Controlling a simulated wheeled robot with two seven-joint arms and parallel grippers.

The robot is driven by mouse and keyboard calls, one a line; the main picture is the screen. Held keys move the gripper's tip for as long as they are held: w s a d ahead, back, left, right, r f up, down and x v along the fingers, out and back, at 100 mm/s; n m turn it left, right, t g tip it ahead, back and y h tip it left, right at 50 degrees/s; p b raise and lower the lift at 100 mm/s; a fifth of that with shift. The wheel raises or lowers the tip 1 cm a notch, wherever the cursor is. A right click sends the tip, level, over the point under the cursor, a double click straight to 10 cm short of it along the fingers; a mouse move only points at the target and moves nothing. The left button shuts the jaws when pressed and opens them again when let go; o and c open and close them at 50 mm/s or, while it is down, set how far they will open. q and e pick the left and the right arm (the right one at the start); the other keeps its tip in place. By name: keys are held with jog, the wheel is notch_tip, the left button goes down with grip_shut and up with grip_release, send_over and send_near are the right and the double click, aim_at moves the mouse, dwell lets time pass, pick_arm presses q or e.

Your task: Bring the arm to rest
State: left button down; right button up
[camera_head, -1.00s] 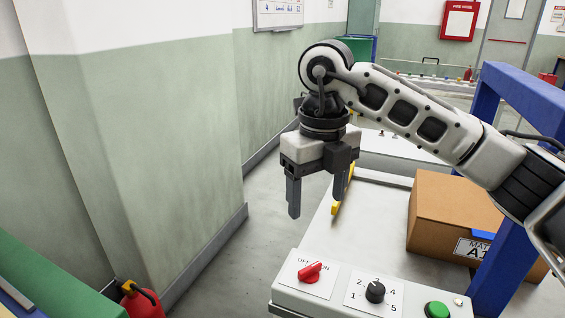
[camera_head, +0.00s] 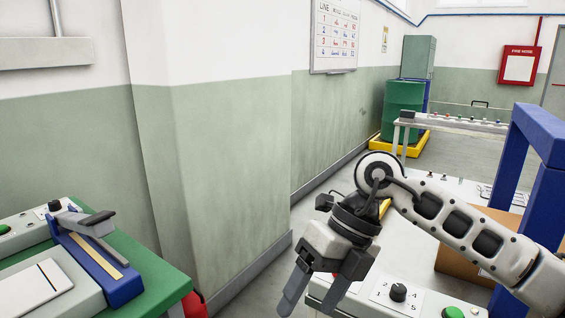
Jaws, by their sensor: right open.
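My right gripper (camera_head: 318,290) comes in from the right on its white and black arm. It points downward with its two fingers apart and nothing between them. It hangs in front of the control panel (camera_head: 366,309), covering part of the panel's left side. The panel's black selector knob (camera_head: 398,292) and green button (camera_head: 453,312) show to the right of the gripper. The red switch seen earlier is not visible. My left gripper is not in view.
A blue gantry frame (camera_head: 541,134) and a partly hidden cardboard box (camera_head: 455,262) stand right. A green bench (camera_head: 150,272) with a blue-based lever device (camera_head: 97,250) is at left. A wall corner (camera_head: 225,170) stands between. A green drum (camera_head: 403,108) stands at the back.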

jog(key=s+a+r+m+g+y, duration=0.1)
jog(key=s+a+r+m+y, duration=0.15)
jog(key=a+y, duration=0.35)
jog(key=s+a+r+m+g+y, duration=0.15)
jog(key=s+a+y, duration=0.3)
jog(key=y, duration=0.45)
jog(key=w+d+f+m+t+h, duration=0.1)
jog(key=w+d+f+m+t, duration=0.15)
jog(key=m+t, duration=0.75)
jog(key=w+d+f+m+t, duration=0.1)
jog(key=w+d+m+t, duration=0.3)
jog(key=m+t, duration=0.6)
jog(key=d+f+m+t+h, duration=0.3)
jog(key=d+f+m+h, duration=0.4)
jog(key=f+m+h, duration=0.35)
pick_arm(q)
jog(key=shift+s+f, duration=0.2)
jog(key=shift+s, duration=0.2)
pick_arm(e)
jog(key=s+d+f+m+g+h, duration=0.2)
jog(key=s+f, duration=0.3)
jog(key=f, duration=0.3)
jog(key=s+d+f+m+g+h, duration=0.3)
jog(key=s+d+f+g, duration=0.1)
jog(key=f, duration=0.4)
jog(key=s+g, duration=0.1)
jog(key=s, duration=0.1)
jog(key=shift+s+d+f, duration=0.25)
jog(key=shift+s+d, duration=0.05)
jog(key=shift+d, duration=0.05)
